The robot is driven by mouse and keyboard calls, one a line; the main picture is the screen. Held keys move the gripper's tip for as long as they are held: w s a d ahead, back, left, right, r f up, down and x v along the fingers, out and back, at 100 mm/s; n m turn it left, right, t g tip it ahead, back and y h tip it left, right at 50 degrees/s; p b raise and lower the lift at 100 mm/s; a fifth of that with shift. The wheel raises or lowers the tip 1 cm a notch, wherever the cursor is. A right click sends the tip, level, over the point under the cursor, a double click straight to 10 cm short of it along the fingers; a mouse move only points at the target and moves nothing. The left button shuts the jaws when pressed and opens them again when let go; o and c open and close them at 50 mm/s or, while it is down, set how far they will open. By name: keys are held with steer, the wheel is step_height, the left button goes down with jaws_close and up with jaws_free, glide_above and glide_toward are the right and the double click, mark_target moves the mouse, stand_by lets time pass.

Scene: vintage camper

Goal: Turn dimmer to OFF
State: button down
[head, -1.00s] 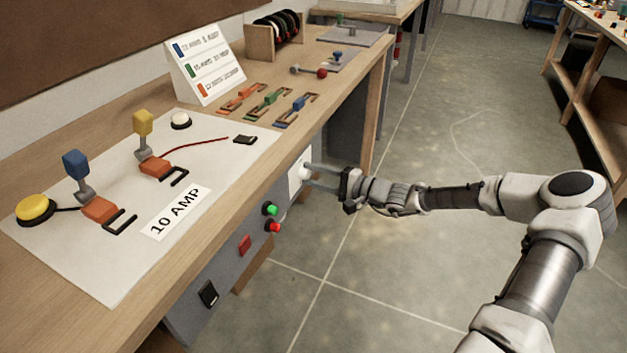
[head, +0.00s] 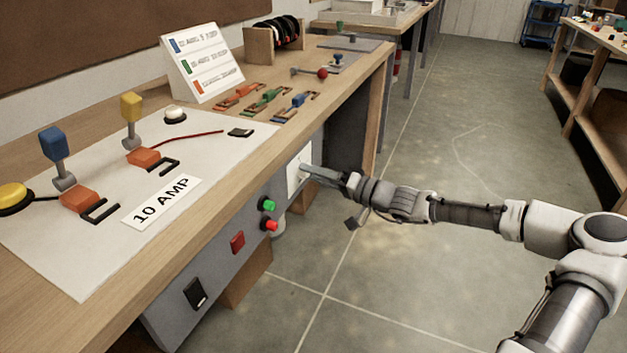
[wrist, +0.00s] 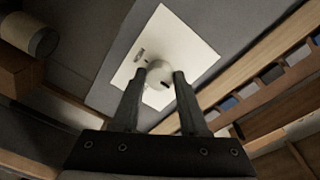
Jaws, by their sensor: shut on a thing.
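The dimmer is a round white knob (wrist: 158,76) on a white wall plate (wrist: 190,45), which also shows on the grey front panel under the bench in the head view (head: 293,181). My gripper (wrist: 160,77) is shut on the knob, with one finger on each side of it. A small dark mark shows on the plate beside the knob, too small to read. In the head view my gripper (head: 306,170) reaches the plate from the right, and its fingers hide most of the knob.
Green (head: 267,205) and red (head: 269,225) buttons, a red switch (head: 237,242) and a black switch (head: 195,293) share the panel. A white board with levers (head: 90,270) lies on the bench. The floor (head: 440,270) right of the bench is clear.

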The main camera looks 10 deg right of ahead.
steer(key=shift+n, duration=0.3)
steer(key=shift+c, duration=2.2)
jaws_free()
steer(key=p+v, duration=0.4)
steer(key=v, duration=1.3)
steer(key=shift+d, duration=0.15)
steer(key=shift+s, duration=0.1)
